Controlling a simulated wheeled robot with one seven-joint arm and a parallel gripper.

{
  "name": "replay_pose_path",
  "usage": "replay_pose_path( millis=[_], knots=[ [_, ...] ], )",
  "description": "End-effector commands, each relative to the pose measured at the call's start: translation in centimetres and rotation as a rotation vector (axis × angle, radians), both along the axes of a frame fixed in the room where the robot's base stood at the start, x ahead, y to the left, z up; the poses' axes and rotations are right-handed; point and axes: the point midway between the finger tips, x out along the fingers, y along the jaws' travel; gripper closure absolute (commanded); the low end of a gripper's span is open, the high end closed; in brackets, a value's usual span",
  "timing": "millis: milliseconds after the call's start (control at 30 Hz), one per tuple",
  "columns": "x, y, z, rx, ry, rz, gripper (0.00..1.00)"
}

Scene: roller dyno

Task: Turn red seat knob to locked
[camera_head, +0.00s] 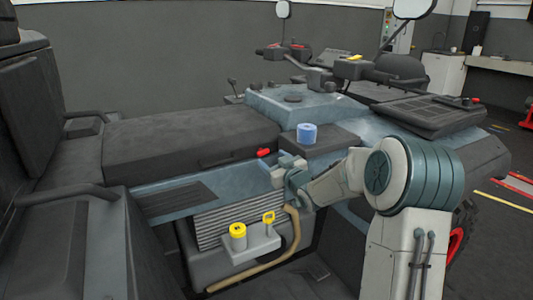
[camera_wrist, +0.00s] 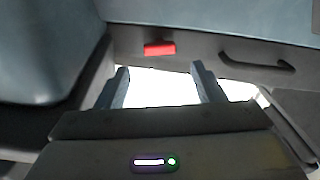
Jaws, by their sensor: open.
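The red seat knob (camera_head: 263,152) is a small red bar at the front lower edge of the long dark seat (camera_head: 185,135). In the wrist view the red knob (camera_wrist: 160,49) lies roughly level on a dark panel, beyond and between my two fingertips. My gripper (camera_head: 283,172) is just below and to the right of the knob in the head view. In the wrist view my gripper (camera_wrist: 160,72) is open and empty, with its fingers apart from the knob. No locked marking can be made out.
A dark handle (camera_wrist: 258,60) is right of the knob in the wrist view. A blue roll (camera_head: 307,133) stands on the vehicle body. Below, a grey ledge (camera_head: 250,250) carries a yellow-topped canister (camera_head: 238,236) and a yellow-handled item (camera_head: 268,218), beside a tan hose (camera_head: 293,240).

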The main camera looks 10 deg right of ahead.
Motion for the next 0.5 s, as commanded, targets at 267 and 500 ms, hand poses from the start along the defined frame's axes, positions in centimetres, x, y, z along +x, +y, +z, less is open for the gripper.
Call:
replay_pose_path(
  millis=[267, 500],
  knots=[
    [3.9, 1.3, 0.0, 0.001, -0.001, 0.000, 0.38],
    [4.9, 1.6, 0.0, 0.000, 0.001, -0.001, 0.38]
  ],
)
